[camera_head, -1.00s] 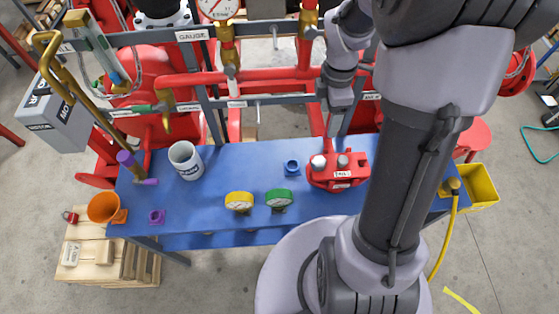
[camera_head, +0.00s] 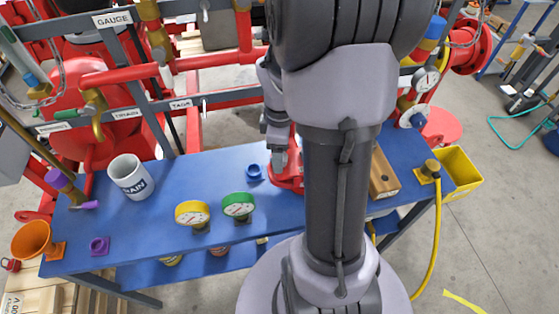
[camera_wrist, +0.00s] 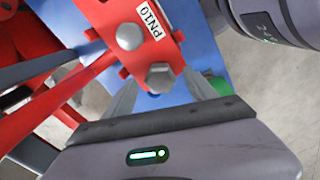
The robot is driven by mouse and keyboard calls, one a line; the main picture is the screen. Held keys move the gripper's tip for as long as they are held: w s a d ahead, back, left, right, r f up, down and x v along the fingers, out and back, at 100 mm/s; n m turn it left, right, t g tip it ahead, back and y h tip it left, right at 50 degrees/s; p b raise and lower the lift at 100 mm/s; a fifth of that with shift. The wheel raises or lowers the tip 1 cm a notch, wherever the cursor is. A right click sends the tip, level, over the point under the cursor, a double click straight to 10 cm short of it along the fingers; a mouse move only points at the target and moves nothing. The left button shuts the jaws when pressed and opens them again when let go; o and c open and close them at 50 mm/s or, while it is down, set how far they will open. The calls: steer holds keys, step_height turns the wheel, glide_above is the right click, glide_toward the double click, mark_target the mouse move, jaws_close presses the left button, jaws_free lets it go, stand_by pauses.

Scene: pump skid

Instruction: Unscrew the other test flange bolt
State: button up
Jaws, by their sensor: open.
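The red test flange (camera_wrist: 150,50), with a PN10 label, fills the upper middle of the wrist view. My gripper (camera_wrist: 160,88) is open, with one finger on each side of the near bolt. I cannot tell whether the fingers touch it. In the head view the flange (camera_head: 287,177) stands on the blue bench (camera_head: 215,170), mostly hidden behind my arm. My gripper (camera_head: 281,160) points down at it there.
Red pipes and a grey rail (camera_head: 200,101) run behind the bench.

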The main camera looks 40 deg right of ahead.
steer(key=shift+f, duration=0.9)
